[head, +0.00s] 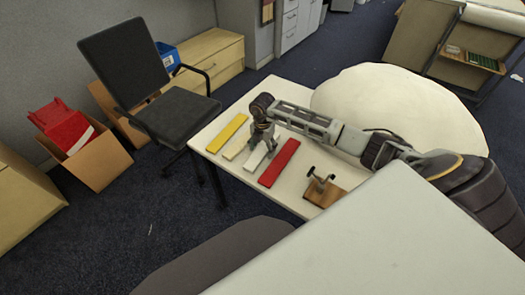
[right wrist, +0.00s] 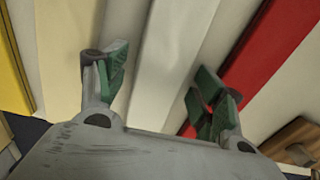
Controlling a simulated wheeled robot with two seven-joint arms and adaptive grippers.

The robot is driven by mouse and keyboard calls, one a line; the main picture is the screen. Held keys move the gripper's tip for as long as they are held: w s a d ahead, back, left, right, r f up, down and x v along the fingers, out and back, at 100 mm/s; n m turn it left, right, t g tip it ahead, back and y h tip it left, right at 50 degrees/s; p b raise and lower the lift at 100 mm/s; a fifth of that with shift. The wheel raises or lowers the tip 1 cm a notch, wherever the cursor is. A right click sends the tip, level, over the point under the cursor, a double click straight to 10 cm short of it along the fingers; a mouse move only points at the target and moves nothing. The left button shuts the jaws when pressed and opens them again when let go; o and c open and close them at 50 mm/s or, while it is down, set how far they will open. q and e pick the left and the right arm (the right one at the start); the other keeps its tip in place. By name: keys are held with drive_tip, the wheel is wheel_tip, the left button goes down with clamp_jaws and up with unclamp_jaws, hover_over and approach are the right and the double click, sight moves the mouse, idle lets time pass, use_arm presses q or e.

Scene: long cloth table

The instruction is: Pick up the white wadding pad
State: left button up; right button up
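The white wadding pad (head: 254,161) lies flat on the table between a cream strip (head: 236,149) and a red strip (head: 279,163). My right gripper (head: 263,141) is over the far end of the white pad, pointing down. In the right wrist view my right gripper (right wrist: 163,92) is open, with its green-padded fingers apart and the white pad (right wrist: 172,58) running between them. I cannot tell whether the fingers touch the pad. My left gripper is not in view.
A yellow strip (head: 227,133) lies left of the cream one. A wooden block with a dark metal fitting (head: 326,191) stands right of the red strip. A black chair (head: 150,80) is beyond the table. A large white rounded shape (head: 410,105) is behind my right arm.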

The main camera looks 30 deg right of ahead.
sight(262, 149)
drive_tip(key=c, duration=0.6)
drive_tip(key=shift+r, duration=0.1)
drive_tip(key=shift+r, duration=4.95)
